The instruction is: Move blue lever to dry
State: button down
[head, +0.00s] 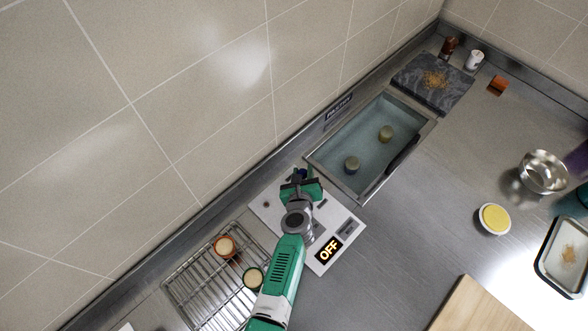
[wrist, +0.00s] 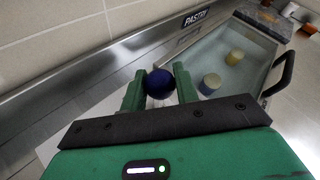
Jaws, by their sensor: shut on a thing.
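The blue lever shows as a round dark-blue knob (wrist: 160,83) between my gripper's fingers in the wrist view. In the head view a small bit of blue (head: 302,173) shows at the fingertips. My gripper (wrist: 157,88) is shut on the knob, with a green finger on each side. It also shows in the head view (head: 301,180), over the back of a white control panel (head: 347,221). The panel's display (head: 328,251) reads "OFF". My arm hides part of the panel, and no "dry" mark can be made out.
A water-filled basin (head: 330,153) with two round pieces and a dark handle (head: 403,155) lies right of the panel. A wire rack (head: 197,291) with two small round items is at lower left. The tiled wall (head: 180,80) rises close behind.

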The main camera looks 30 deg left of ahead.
jog(key=shift+w+a+f+b, duration=0.1)
jog(key=shift+a+f+b, duration=0.15)
jog(key=shift+a, duration=0.4)
jog(key=shift+w+a+f+b, duration=0.1)
jog(key=shift+a+f+b, duration=0.1)
jog(key=shift+a, duration=0.45)
jog(key=c, duration=1.1)
grip_release()
jog(key=shift+a, duration=0.15)
jog(key=shift+s+d+r+p, duration=0.25)
jog(key=shift+r+p, duration=0.05)
jog(key=shift+p, duration=0.15)
jog(key=p+v, duration=0.4)
jog(key=v, duration=0.3)
jog(key=shift+s+f, duration=0.1)
jog(key=shift+f, duration=0.05)
